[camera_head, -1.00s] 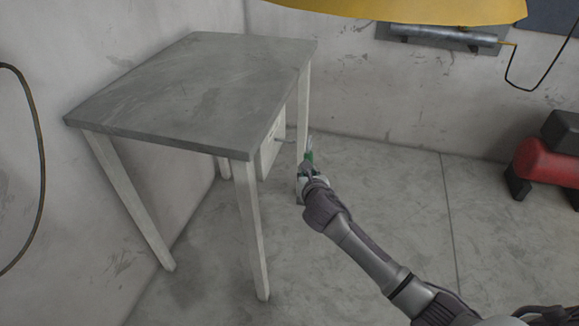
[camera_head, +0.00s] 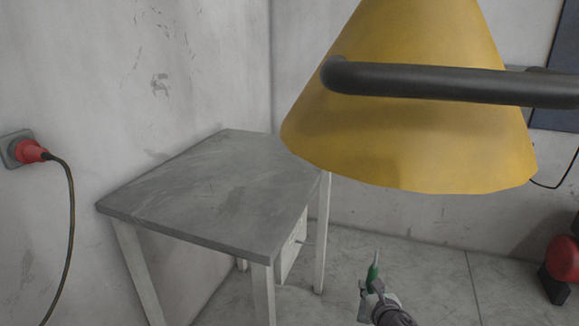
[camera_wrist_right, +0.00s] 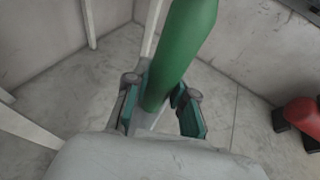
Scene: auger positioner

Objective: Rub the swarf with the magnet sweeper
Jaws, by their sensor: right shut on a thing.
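My right gripper (camera_head: 371,287) is low in the head view, to the right of the table. It is shut on a green handle (camera_wrist_right: 185,45), which I take to be the magnet sweeper. In the right wrist view the handle stands between the two fingers of the gripper (camera_wrist_right: 160,105). In the head view the green part (camera_head: 373,272) points up, with a thin grey tip. I see no swarf in either view. My left gripper is not in view.
A grey-topped table (camera_head: 215,190) with pale legs stands in the corner; its top looks bare. A large yellow cone (camera_head: 420,130) with a dark bar across it fills the upper right. A red plug (camera_head: 32,151) with a cable is on the left wall. A red object (camera_head: 564,258) is at right.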

